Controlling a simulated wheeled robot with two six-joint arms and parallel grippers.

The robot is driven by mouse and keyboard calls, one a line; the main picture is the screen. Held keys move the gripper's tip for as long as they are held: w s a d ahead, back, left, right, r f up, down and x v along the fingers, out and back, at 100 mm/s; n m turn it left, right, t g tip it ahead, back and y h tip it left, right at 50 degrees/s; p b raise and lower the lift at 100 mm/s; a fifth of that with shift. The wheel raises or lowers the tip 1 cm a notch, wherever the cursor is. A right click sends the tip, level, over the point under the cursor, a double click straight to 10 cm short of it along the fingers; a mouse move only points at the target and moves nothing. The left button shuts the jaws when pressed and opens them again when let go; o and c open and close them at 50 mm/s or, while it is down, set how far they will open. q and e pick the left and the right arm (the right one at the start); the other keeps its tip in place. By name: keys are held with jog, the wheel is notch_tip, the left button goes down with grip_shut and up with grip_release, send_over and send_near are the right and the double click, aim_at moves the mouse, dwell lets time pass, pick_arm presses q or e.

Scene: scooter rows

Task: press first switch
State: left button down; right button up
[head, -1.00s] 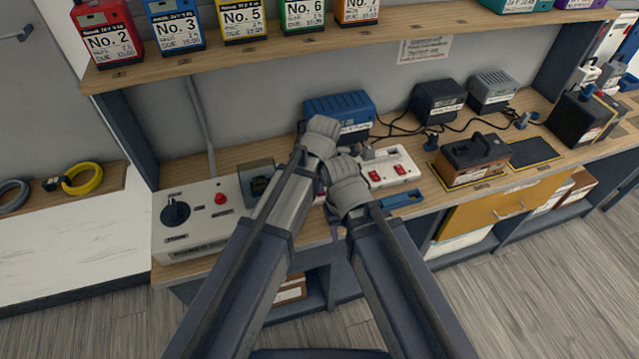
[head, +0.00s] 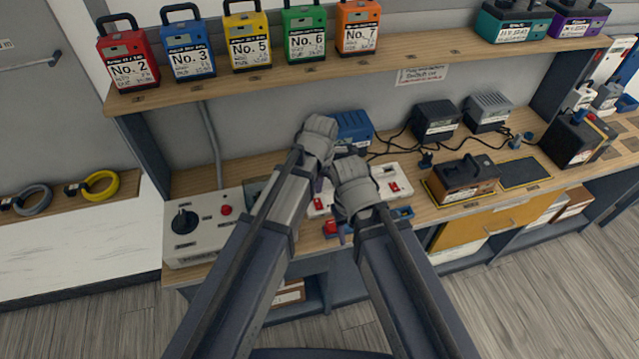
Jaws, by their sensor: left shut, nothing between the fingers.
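A white power strip (head: 402,177) with red switches lies on the wooden bench. One red switch (head: 393,187) shows at its right part, and another red spot (head: 318,203) shows at its left part. My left gripper (head: 318,137) is shut and empty, over the back of the strip in the picture, in front of a blue charger. My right gripper (head: 353,188) is in front of the strip's middle and hides the switches there. Whether its fingers are open, and whether either gripper touches the strip, I cannot tell.
A grey control box (head: 200,225) with a black knob and red button stands left. The blue charger (head: 354,128) and two grey chargers are behind. A brown battery (head: 466,180) sits right. Numbered batteries line the shelf (head: 200,88) above.

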notch_tip(320, 180, up, 5)
jog(key=p, duration=0.4)
jog(key=shift+d+r, duration=0.15)
jog(key=shift+r, duration=0.05)
